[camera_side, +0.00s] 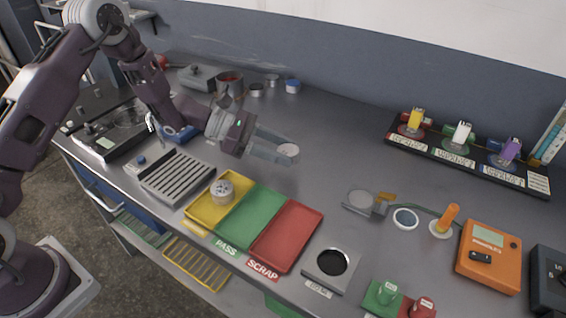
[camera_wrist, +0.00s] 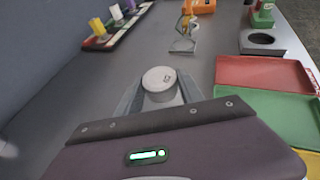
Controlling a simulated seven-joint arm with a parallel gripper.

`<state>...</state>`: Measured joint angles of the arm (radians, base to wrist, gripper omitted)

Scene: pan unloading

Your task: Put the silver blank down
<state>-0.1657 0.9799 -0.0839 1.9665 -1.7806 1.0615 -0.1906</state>
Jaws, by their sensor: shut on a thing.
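The silver blank (camera_wrist: 160,84) is a round metal disc or short cylinder, held between the two fingers of my gripper (camera_wrist: 159,92). It also shows in the side view as a pale disc (camera_side: 288,150) at the fingertips. My gripper (camera_side: 279,150) is shut on it, above bare grey bench beyond the trays. The yellow tray (camera_side: 197,213), the green PASS tray (camera_side: 248,220) and the red SCRAP tray (camera_side: 287,236) lie to the near side of it. A silver piece (camera_side: 222,189) sits in the yellow tray. The green and red trays look empty.
A slotted rack (camera_side: 177,178) stands left of the yellow tray. A black round recess in a grey block (camera_side: 332,262) is right of the red tray. A small metal stand (camera_side: 363,201) and orange box (camera_side: 488,256) are at right. Bench around the gripper is clear.

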